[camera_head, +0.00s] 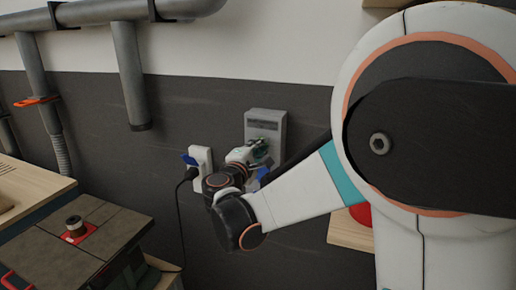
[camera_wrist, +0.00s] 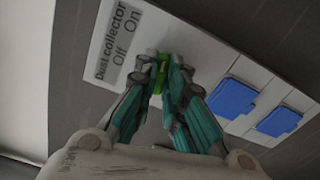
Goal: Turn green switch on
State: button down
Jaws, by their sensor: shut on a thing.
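The green switch (camera_wrist: 161,75) shows between my gripper's fingertips in the wrist view, beside a grey label (camera_wrist: 118,42) reading "Dust collector", "Off" and "On". My gripper (camera_wrist: 167,70) has its teal and grey fingers shut on the switch, and they hide part of it. In the head view my gripper (camera_head: 260,150) is at the lower front of the grey switch box (camera_head: 265,120) on the wall. I cannot tell which position the switch is in.
Blue socket covers (camera_wrist: 232,97) sit beside the switch in the wrist view. A white outlet (camera_head: 201,165) with a black plug and cable is left of the box. A machine table (camera_head: 95,235) stands at lower left. Grey pipes (camera_head: 130,75) run along the wall.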

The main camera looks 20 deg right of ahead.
jog(key=shift+f+m, duration=0.1)
jog(key=shift+m, duration=1)
jog(key=c, duration=1.7)
grip_release()
jog(key=shift+s, duration=0.1)
jog(key=shift+o, duration=0.2)
